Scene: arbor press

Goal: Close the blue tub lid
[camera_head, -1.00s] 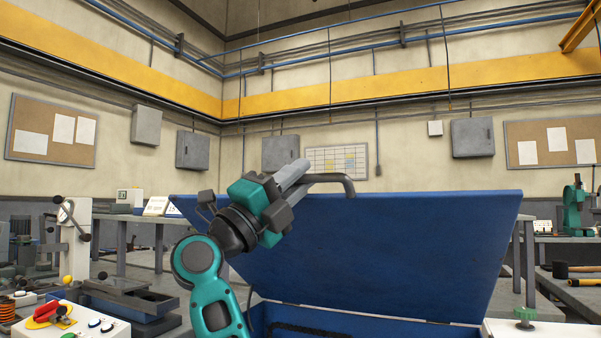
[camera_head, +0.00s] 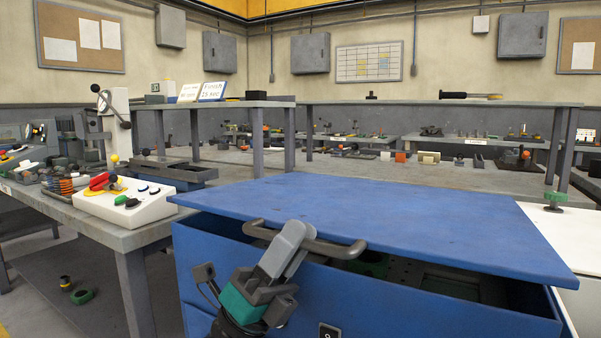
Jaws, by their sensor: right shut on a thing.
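The blue tub lid (camera_head: 380,212) lies nearly flat over the blue tub (camera_head: 215,262), tilted a little, with a gap at the front through which the dark inside shows. The lid's grey bar handle (camera_head: 336,249) is at its front edge. My right gripper (camera_head: 293,240) is shut on the handle, its fingers covering the handle's left-middle part. The lid's front edge is still apart from the tub's rim. My left gripper is not in view.
A workbench (camera_head: 135,237) with a white control box (camera_head: 125,203) stands left of the tub. A white surface (camera_head: 568,236) with a green knob (camera_head: 555,199) lies at the right. Benches with small parts stand behind.

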